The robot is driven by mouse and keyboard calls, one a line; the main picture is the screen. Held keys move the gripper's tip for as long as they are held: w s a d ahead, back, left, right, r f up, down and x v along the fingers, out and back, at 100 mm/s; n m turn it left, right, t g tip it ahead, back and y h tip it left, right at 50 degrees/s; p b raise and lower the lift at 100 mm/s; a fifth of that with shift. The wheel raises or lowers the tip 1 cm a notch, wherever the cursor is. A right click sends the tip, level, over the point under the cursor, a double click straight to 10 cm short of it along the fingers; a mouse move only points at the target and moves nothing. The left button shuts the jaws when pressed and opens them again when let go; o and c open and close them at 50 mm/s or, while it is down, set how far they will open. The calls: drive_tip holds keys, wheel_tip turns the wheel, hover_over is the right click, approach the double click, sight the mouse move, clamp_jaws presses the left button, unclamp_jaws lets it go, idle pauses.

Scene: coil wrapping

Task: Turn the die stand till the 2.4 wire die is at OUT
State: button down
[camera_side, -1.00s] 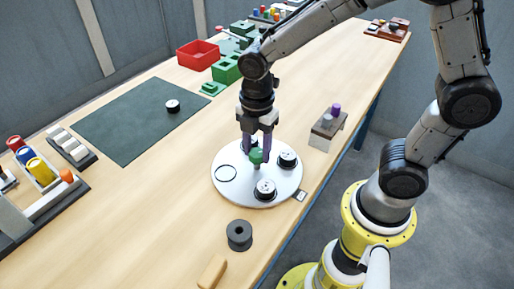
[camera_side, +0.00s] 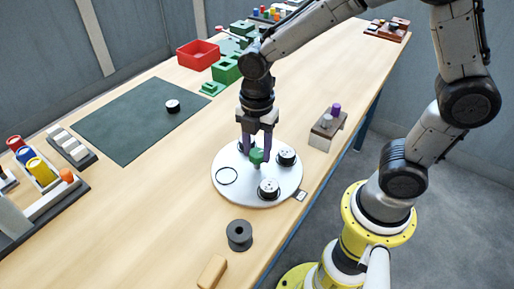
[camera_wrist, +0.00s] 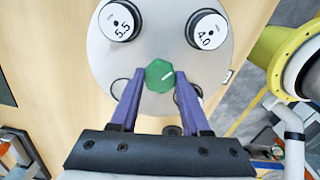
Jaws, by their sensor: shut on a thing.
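The die stand is a round white disc (camera_side: 247,194) on the table, with a green knob (camera_side: 256,157) at its middle. My gripper (camera_side: 256,150) points down and is shut on the knob, one purple finger on each side; the wrist view shows the green knob (camera_wrist: 159,76) between the fingers. There the dies marked 5.5 (camera_wrist: 119,21) and 4.0 (camera_wrist: 207,30) are readable. In the side view one die (camera_side: 287,158) sits right of the knob and another (camera_side: 269,188) in front; their marks are unreadable. An empty ring (camera_side: 227,176) is at left. I cannot identify the 2.4 die.
A small tag (camera_side: 300,195) sits at the disc's right front edge; its lettering is unreadable. A dark spool (camera_side: 239,235) and wooden block (camera_side: 213,271) lie in front. A black-sided piece (camera_side: 172,106) rests on the dark mat (camera_side: 125,125). A small stand (camera_side: 326,130) is at right.

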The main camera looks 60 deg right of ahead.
sight(257, 152)
drive_tip(key=shift+n, duration=3.3)
drive_tip(key=shift+c, duration=1.8)
unclamp_jaws()
wheel_tip(257, 152, up, 14)
